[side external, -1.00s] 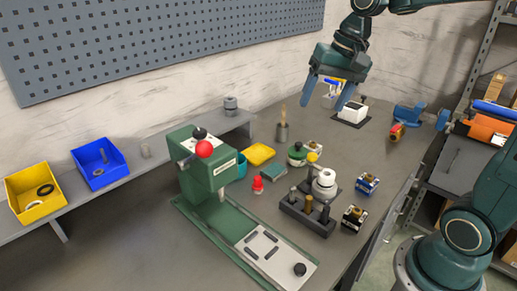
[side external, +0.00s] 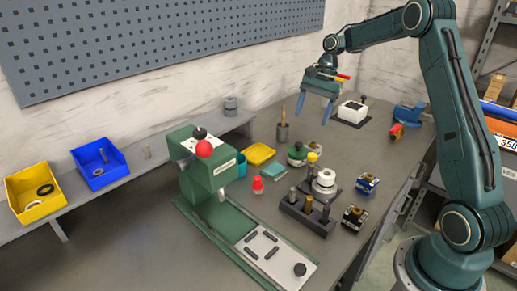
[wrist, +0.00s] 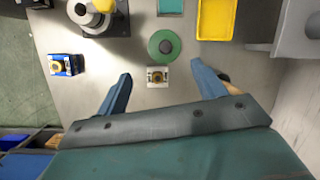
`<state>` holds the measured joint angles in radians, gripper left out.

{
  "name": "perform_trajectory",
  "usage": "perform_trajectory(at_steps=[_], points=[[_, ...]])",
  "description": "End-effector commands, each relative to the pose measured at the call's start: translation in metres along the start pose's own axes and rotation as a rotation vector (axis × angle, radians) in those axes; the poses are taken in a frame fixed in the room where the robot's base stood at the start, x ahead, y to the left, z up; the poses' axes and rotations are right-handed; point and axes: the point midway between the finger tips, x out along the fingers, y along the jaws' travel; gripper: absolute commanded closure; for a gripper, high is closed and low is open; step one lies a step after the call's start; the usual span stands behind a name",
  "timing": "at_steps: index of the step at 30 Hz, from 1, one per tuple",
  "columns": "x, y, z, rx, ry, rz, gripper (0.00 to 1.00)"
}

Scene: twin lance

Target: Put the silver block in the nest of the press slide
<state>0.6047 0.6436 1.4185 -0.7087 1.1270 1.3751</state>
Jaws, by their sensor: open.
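In the wrist view the silver block (wrist: 157,77) appears between my two fingertips, close to a green round part. My gripper (side external: 314,108) is open and empty, pointing down above the bench over the block's area. Its blue fingers (wrist: 162,72) are spread wide in the wrist view. The green press (side external: 207,170) stands at left centre.
A green round part (side external: 297,154) is beside the block.

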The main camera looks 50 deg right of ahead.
Motion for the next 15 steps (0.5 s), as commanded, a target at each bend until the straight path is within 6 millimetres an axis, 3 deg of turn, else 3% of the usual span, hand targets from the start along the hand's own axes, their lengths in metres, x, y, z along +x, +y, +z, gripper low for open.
perform_trajectory(at_steps=[1,6,15], points=[[0.009,0.003,-0.014,0.039,-0.016,0.007,0.31],[0.032,0.011,-0.049,0.152,-0.055,0.023,0.31],[0.051,0.019,-0.074,0.237,-0.083,0.036,0.31]])
